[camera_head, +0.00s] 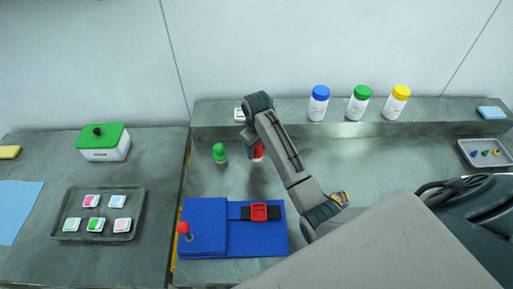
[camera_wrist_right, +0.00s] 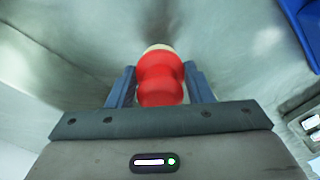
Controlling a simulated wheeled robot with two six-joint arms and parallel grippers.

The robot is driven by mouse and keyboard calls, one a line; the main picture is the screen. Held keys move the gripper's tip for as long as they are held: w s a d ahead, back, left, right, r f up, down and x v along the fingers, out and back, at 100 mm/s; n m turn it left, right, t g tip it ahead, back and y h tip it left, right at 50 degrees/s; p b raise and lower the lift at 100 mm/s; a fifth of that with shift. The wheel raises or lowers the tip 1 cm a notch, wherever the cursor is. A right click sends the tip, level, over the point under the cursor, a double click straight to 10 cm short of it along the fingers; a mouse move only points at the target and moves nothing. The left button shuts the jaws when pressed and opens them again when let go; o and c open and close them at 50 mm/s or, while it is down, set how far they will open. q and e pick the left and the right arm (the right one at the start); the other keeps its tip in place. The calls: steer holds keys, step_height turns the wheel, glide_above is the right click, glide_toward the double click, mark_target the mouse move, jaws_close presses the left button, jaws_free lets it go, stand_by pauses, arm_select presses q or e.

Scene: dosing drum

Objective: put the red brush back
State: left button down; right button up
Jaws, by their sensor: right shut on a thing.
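The red brush (camera_head: 258,153) is held upright, or nearly so, between the blue fingers of my right gripper (camera_head: 254,150), beside the green brush (camera_head: 220,152). In the right wrist view the brush's rounded red handle (camera_wrist_right: 160,82) sits between both fingers (camera_wrist_right: 160,88), with its pale end pointing away from the gripper. I cannot tell whether that end touches the counter. The green brush stands on the counter just left of it. My left gripper is not in view.
A blue device (camera_head: 205,220) with a red knob and a red frame (camera_head: 259,211) lies in front. Several capped bottles (camera_head: 359,104) stand on the back ledge. A tray of tiles (camera_head: 68,224) is left, a small parts tray (camera_head: 484,146) far right.

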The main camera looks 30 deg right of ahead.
mark_target(256, 149)
steer(key=shift+w+d, duration=0.45)
steer(key=shift+w, duration=0.4)
step_height(256, 149, down, 3)
steer(key=shift+w+f+p, duration=0.1)
steer(key=shift+w+p, duration=0.05)
steer(key=shift+p, duration=1.1)
steer(key=shift+f, duration=0.25)
steer(key=shift+f, duration=0.15)
steer(key=o, duration=0.9)
steer(key=shift+o, duration=0.2)
